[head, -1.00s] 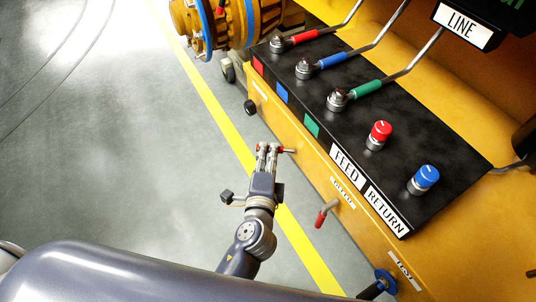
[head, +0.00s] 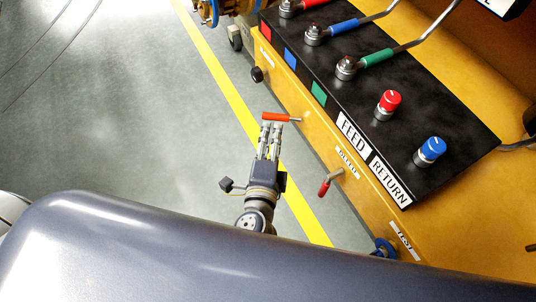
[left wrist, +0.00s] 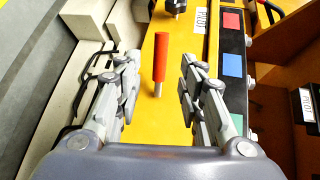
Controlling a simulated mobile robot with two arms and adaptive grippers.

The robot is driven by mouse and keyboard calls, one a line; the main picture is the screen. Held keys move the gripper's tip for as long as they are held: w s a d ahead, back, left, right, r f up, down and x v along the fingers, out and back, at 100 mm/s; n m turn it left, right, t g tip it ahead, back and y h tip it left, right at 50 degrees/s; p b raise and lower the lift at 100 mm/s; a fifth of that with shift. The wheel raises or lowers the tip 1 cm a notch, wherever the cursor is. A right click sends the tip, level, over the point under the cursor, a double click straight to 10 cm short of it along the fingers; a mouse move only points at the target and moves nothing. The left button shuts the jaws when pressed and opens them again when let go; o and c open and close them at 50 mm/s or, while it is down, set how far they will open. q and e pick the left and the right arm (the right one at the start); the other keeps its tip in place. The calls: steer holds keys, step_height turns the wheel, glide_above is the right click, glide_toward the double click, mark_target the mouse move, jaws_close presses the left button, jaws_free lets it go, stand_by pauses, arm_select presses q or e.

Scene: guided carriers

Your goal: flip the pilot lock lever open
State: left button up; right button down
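A lever with a red handle (head: 276,117) sticks out from the side of the yellow cabinet (head: 325,137). In the left wrist view the red handle (left wrist: 160,58) shows between the two fingers, with a gap on both sides. My left gripper (head: 271,128) is open, with its fingertips right by the handle in the head view. The left wrist view shows the fingers (left wrist: 160,88) spread and empty. A white label reading PILOT (left wrist: 201,19) is on the cabinet beyond the lever. My right gripper is not in view.
A second red-handled lever (head: 324,187) and a blue handwheel (head: 384,247) are further along the cabinet side. A black knob (head: 257,74) is on the other side. The black panel (head: 408,125) carries coloured handles and knobs. The floor to the left is clear.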

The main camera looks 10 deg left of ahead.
arm_select(q)
steer(key=v, duration=0.6)
steer(key=shift+s, duration=0.2)
